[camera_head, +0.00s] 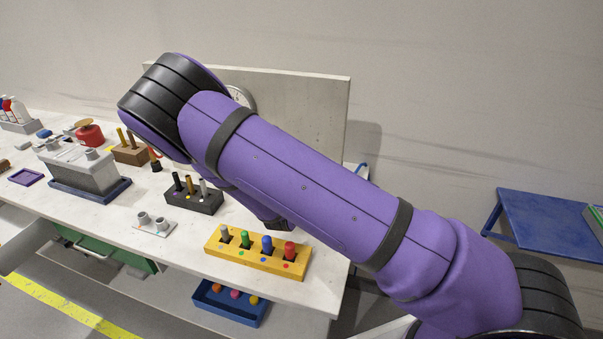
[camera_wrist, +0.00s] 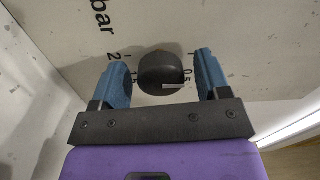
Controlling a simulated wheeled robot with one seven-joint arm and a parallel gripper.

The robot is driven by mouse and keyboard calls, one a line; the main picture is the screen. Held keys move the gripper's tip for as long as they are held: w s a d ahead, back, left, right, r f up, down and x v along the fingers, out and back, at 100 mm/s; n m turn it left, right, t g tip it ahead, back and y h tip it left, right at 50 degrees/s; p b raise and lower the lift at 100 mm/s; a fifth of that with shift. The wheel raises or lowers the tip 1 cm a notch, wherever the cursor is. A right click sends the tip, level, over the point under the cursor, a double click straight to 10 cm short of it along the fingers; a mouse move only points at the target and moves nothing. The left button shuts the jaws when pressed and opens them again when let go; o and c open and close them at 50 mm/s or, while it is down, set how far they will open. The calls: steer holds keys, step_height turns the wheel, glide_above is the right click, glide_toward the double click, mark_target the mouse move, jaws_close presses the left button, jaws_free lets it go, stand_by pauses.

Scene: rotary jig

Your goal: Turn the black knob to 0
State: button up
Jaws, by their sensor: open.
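The black knob (camera_wrist: 160,66) is on a pale panel (camera_wrist: 40,90) in the wrist view. A short light line shows on its lower right part. My gripper (camera_wrist: 162,62) is open, with one blue finger on each side of the knob. Small gaps show between the fingers and the knob, and I cannot tell any contact. The markings "bar", "2" and "0.5" show around it, with another partly hidden number at its left. No 0 mark is visible.
The bench holds a yellow block with coloured pegs (camera_head: 255,258), a dark peg block (camera_head: 192,198) and a grey box on a blue tray (camera_head: 95,190). A round gauge (camera_head: 240,97) is partly hidden by my arm. A blue table (camera_head: 550,225) stands at right.

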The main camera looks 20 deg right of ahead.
steer(key=v, duration=1)
steer(key=shift+s+a, duration=0.2)
steer(key=shift+s, duration=0.1)
steer(key=s+d+r+m+g, duration=0.65)
steer(key=r+m, duration=0.35)
steer(key=m, duration=0.4)
steer(key=s+d+r+m+g, duration=0.5)
steer(key=d+r+m+g, duration=0.35)
steer(key=m, duration=0.65)
steer(key=s+a+r+m+t+y, duration=0.2)
steer(key=s+r+m+t+y, duration=0.3)
steer(key=s+r+m+y, duration=0.5)
steer(key=s+r+m, duration=0.6)
steer(key=s+m, duration=0.1)
steer(key=m, duration=0.3)
steer(key=shift+y, duration=0.3)
steer(key=shift+o, duration=0.3)
steer(key=shift+d, duration=0.1)
